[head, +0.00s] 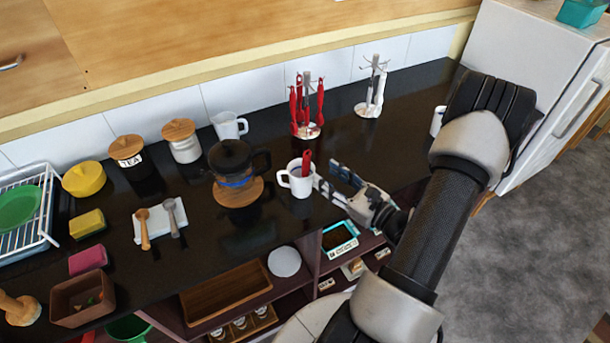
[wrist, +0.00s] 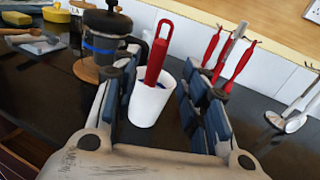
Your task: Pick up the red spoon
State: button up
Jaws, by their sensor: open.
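The red spoon (head: 306,161) stands in a white mug (head: 300,185) on the black counter, its red handle sticking up out of the rim. In the wrist view the red handle (wrist: 157,58) leans slightly over the white mug (wrist: 150,102); the spoon's lower end is hidden inside. My gripper (head: 325,179) is open and empty, just right of the mug in the head view. In the wrist view the mug and handle show between the two fingers of my gripper (wrist: 158,95), farther out. I cannot tell whether a finger touches the mug.
A coffee press (head: 234,161) on a round wooden board (head: 238,191) stands close left of the mug. A rack of red utensils (head: 306,108) and a rack of pale utensils (head: 373,88) stand behind. The counter right of my gripper is mostly clear.

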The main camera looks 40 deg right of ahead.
aim_at(309, 164)
jog(key=w, duration=0.6)
jog(key=w+b, duration=0.1)
jog(key=w, duration=0.1)
jog(key=shift+w+a, duration=0.4)
jog(key=shift+c, duration=0.3)
grip_shut()
